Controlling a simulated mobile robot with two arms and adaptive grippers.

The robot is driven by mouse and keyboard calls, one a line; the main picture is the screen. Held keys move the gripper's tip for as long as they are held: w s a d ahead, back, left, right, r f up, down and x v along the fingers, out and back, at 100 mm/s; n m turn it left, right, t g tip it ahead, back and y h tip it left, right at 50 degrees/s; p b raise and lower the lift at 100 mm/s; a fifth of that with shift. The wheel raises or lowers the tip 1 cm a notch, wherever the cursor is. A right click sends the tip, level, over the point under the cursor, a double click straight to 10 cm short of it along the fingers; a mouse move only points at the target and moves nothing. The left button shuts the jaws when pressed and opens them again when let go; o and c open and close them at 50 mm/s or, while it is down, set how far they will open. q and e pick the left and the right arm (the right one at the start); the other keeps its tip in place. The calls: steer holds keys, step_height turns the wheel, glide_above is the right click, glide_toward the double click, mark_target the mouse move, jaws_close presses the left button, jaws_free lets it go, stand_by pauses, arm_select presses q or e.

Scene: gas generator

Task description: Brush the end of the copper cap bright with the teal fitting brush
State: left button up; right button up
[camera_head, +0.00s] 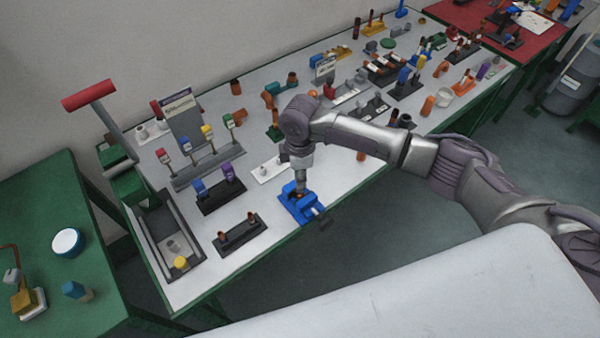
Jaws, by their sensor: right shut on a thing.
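My right gripper (300,184) points down over a small blue vise (308,210) at the front edge of the bench. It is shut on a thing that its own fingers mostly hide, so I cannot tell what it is. A small copper-orange spot (298,195) shows in the vise right under the fingertips. It may be the copper cap; I cannot tell whether it is held in the fingers, in the jaws or both. I cannot make out the teal fitting brush for certain. My left gripper is not in view.
Left of the vise are a rack of coloured-handled tools (210,171), a black block with two copper pieces (240,238) and a grey open tray (187,273). Many fittings crowd the bench to the right. A green table (40,225) stands at the left.

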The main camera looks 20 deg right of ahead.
steer(key=shift+f, duration=0.25)
stand_by(0.5)
steer(key=shift+f+b, duration=0.6)
steer(key=shift+f, duration=0.65)
